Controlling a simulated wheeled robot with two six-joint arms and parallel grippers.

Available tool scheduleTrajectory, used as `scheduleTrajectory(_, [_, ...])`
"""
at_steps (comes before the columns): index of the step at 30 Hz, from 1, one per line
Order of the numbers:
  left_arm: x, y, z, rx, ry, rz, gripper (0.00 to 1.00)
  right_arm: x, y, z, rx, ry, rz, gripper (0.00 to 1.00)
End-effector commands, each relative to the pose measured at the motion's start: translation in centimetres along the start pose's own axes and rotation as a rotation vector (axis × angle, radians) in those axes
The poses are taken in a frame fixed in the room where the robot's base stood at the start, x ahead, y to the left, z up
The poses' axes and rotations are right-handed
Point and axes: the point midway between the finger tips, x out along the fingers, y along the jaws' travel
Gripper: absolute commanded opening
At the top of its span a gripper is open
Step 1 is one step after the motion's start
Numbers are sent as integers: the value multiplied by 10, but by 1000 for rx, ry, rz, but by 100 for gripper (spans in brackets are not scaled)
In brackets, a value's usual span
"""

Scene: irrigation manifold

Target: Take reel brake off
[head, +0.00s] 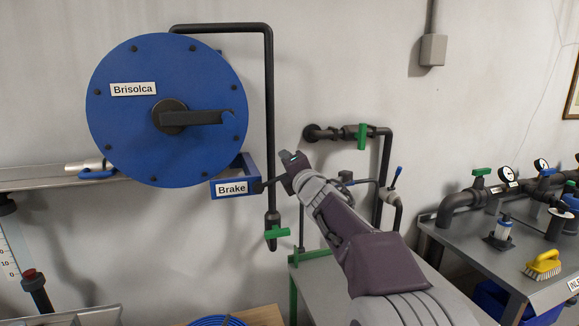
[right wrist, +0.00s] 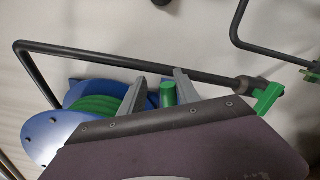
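The blue hose reel (head: 190,75), labelled "Brisolca", hangs on the wall with a dark crank at its hub. Below it is a blue bracket with a "Brake" label (head: 232,188). A dark brake lever (head: 272,183) runs from the bracket to the right, its outer end hidden by my right gripper (head: 291,164). In the right wrist view the two grey fingers (right wrist: 160,92) stand apart. A green grip (right wrist: 168,94) shows between them, nearer the right finger; contact cannot be told. The reel (right wrist: 45,135) with green hose is behind. My left gripper is not in view.
A dark pipe (head: 269,110) runs down beside the reel to a green-handled valve (head: 277,232). Another green valve (head: 362,137) is on the wall to the right. A metal bench (head: 490,262) with gauges and a yellow brush (head: 542,264) stands at the right.

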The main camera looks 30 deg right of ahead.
Motion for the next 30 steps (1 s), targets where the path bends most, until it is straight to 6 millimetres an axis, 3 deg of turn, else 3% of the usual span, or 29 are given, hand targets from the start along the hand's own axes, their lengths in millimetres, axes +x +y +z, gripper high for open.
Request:
scheduleTrajectory(8, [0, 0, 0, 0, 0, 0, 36, -9, -2, 0, 1, 0, -4, 38])
scheduleTrajectory(18, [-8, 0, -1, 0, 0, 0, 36, -70, 1, 1, -1, -2, -2, 38])
scheduleTrajectory(21, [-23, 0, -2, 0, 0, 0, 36, -80, 4, 2, 2, 1, -4, 38])
scheduleTrajectory(30, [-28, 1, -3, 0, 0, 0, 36, -91, -1, 0, 1, -1, -1, 38])
